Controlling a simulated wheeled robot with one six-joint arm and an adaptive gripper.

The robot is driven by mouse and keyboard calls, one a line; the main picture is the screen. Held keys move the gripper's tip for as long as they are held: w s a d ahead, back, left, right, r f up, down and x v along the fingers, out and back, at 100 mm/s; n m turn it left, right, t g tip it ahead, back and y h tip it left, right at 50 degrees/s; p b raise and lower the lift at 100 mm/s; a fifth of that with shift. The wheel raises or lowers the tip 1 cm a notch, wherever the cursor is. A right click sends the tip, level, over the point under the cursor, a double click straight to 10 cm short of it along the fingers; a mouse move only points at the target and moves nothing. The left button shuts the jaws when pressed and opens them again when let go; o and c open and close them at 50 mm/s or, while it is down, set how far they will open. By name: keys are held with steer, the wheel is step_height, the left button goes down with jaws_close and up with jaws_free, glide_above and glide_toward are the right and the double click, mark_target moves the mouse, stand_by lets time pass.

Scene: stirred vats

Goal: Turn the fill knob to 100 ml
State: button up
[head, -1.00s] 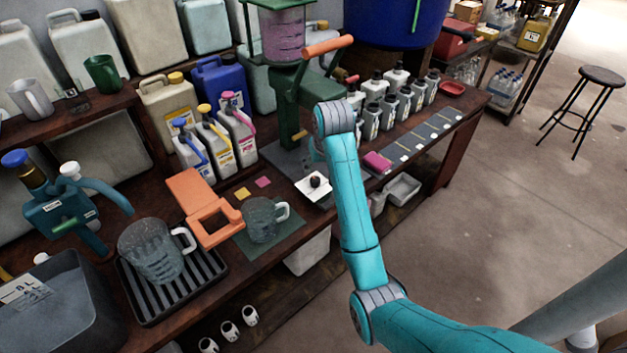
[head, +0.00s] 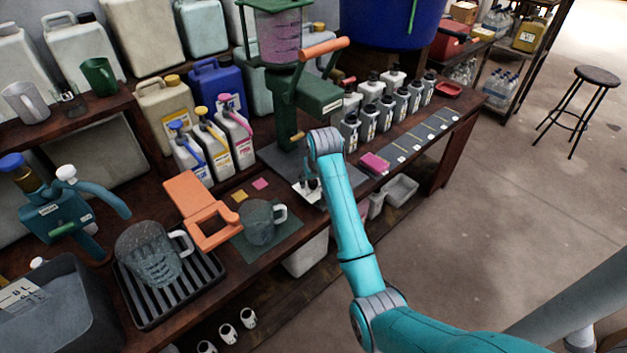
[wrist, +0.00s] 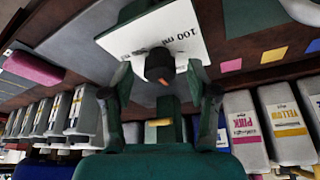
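The fill knob (wrist: 159,65) is black with a small orange pointer mark and sits on a white dial plate (wrist: 196,50). The plate reads "100 ml", upper right of the knob in the wrist view; the mark points down in that picture, away from that label. My gripper (wrist: 160,72) is open, one finger on each side of the knob, with gaps visible on both sides. In the head view the dial plate (head: 311,198) shows at the bench's front, below the green dispenser (head: 290,95), partly hidden by my gripper (head: 308,190).
A pink block (head: 374,163) lies right of the dial. A glass mug (head: 260,220) stands on a green mat to the left, beside an orange stand (head: 205,210). Several grey bottles (head: 385,110) stand behind.

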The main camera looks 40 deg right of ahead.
jaws_close()
steer(key=n+y, duration=0.1)
steer(key=n, duration=0.3)
steer(key=n+y, duration=0.1)
steer(key=n, duration=0.1)
steer(key=shift+d+n+y, duration=0.3)
steer(key=n, duration=0.2)
steer(key=n+y, duration=0.1)
steer(key=n, duration=0.1)
steer(key=shift+d+y, duration=0.1)
steer(key=shift+y, duration=0.2)
steer(key=shift+w+n+g+y, duration=0.1)
steer(key=shift+n+g+y, duration=0.4)
steer(key=shift+n, duration=1.1)
steer(key=shift+d, duration=0.1)
steer(key=shift+o, duration=0.5)
jaws_free()
